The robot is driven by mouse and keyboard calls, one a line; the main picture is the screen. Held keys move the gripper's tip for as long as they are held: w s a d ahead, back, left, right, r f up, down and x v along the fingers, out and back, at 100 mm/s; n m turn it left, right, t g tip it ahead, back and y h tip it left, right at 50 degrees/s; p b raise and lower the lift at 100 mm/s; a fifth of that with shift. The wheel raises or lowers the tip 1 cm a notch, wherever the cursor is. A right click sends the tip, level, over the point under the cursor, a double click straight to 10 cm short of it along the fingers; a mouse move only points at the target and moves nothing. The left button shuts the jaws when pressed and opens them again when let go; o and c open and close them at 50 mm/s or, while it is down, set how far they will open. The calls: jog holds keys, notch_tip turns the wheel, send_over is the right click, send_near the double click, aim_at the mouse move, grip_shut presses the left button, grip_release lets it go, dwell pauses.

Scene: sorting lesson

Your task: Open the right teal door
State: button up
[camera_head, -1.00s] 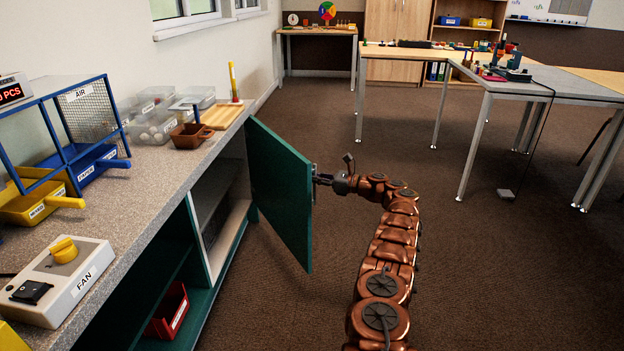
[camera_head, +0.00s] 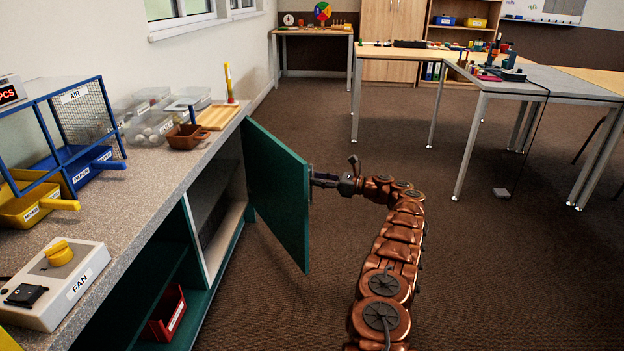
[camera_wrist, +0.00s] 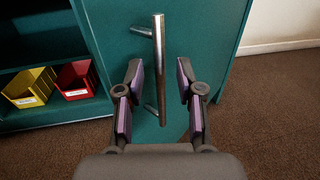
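The teal door (camera_head: 278,190) stands swung out from the counter's cabinet, with its dark shelf opening visible behind it. It also fills the middle of the wrist view (camera_wrist: 215,35). Its upright silver handle (camera_wrist: 159,55) is on the door's outer face, near the free edge. My gripper (camera_head: 322,180) is at the handle side of the door. In the wrist view my gripper (camera_wrist: 160,95) has its fingers apart, one on each side of the handle's lower part, with gaps visible. Whether the handle is fully within finger depth is hard to tell.
A grey counter (camera_head: 150,190) carries trays, a fan box (camera_head: 58,283) and a blue rack. A red bin (camera_head: 166,315) sits on the lower shelf; a yellow bin (camera_wrist: 30,88) is beside it in the wrist view. Brown floor is clear right of the door; tables stand farther back.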

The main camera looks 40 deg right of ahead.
jog(key=v, duration=0.9)
